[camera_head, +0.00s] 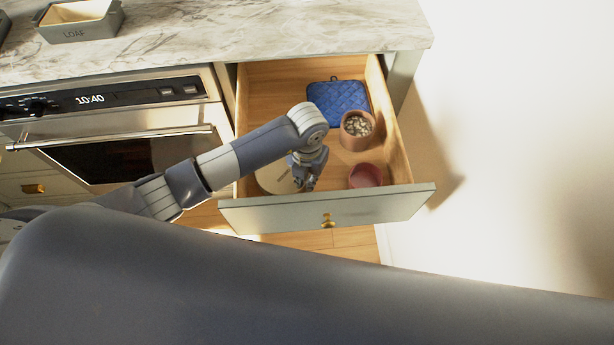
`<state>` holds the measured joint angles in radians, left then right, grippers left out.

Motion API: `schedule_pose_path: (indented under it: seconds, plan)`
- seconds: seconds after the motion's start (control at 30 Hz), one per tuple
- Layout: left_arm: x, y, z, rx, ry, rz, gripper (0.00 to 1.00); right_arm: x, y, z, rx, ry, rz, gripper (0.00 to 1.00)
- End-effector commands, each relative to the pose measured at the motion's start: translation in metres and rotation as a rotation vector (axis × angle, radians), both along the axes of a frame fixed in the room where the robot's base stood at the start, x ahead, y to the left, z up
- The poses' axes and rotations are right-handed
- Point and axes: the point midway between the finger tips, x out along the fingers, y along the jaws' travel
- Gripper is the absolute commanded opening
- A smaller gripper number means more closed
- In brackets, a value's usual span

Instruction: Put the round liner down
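The round liner (272,181) is a pale cream disc at the front left of the open drawer (392,127). It is partly hidden behind my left arm and gripper. My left gripper (307,184) points down into the drawer at the liner's right edge. I cannot tell whether its fingers grip the liner, or whether the liner rests fully on the drawer bottom. My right gripper is not in view.
A blue quilted pad (338,101), a brown pot with pale pieces (358,130) and a small reddish bowl (365,176) are in the drawer. An oven (120,130) stands left. A grey loaf tin (80,32) sits on the marble counter (250,27).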

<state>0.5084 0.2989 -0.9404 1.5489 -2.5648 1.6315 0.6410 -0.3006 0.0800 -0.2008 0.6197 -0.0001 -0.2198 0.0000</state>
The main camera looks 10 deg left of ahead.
Motion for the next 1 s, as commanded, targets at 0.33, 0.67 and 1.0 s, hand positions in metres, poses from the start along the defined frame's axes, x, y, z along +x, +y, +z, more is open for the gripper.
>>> schedule_pose_path:
  seconds: [0.33,0.67,1.0]
  plan:
    - [0.000,0.000,0.001,0.000,0.000,0.000,0.25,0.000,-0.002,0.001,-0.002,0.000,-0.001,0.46]
    - [0.002,0.000,0.045,0.000,-0.006,-0.002,0.25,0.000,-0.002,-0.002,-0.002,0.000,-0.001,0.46]
    - [0.001,0.000,0.110,0.000,-0.004,-0.001,0.25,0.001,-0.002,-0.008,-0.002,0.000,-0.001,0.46]
